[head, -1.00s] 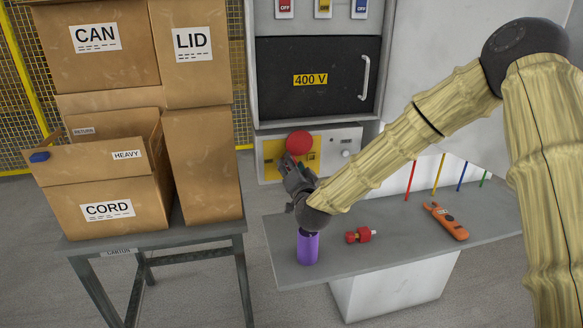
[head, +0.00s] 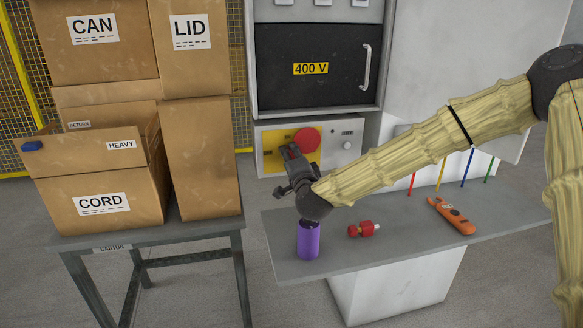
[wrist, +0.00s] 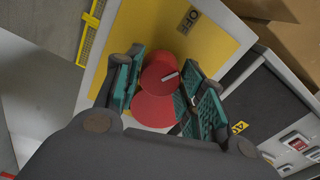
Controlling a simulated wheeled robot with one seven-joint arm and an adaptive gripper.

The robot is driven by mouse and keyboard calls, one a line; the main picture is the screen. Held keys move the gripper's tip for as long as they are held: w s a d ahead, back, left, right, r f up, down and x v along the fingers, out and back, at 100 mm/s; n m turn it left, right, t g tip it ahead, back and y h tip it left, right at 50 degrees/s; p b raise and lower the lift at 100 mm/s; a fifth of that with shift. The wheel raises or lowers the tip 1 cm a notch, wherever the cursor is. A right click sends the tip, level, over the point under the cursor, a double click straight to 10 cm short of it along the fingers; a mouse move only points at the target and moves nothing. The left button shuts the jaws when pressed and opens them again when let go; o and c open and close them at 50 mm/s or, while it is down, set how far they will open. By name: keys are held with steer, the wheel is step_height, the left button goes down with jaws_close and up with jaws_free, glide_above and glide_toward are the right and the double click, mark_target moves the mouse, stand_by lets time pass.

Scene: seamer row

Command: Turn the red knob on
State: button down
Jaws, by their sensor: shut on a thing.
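The red knob (head: 307,140) is on the yellow plate of a grey panel in the head view. My gripper (head: 291,151) is at its lower left side there and hides part of it. In the wrist view the knob (wrist: 159,73) shows as red rounded shapes with a short white mark. The teal-padded fingers of my gripper (wrist: 164,88) are on either side of it, shut on it. I cannot tell how far the knob is turned.
A purple cylinder (head: 308,240) stands on the grey table (head: 400,252) just below my wrist. A red part (head: 362,230) and an orange tool (head: 452,216) lie to its right. Cardboard boxes (head: 100,195) stand at the left. A 400 V cabinet (head: 340,85) is above the panel.

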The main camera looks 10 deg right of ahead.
steer(key=shift+f+m+b, duration=0.1)
steer(key=shift+m+b, duration=5.35)
steer(key=shift+m, duration=0.45)
steer(key=c, duration=0.9)
jaws_free()
steer(key=shift+d, duration=0.1)
steer(key=s, duration=0.8)
steer(key=s+d, duration=0.1)
steer(key=s, duration=0.3)
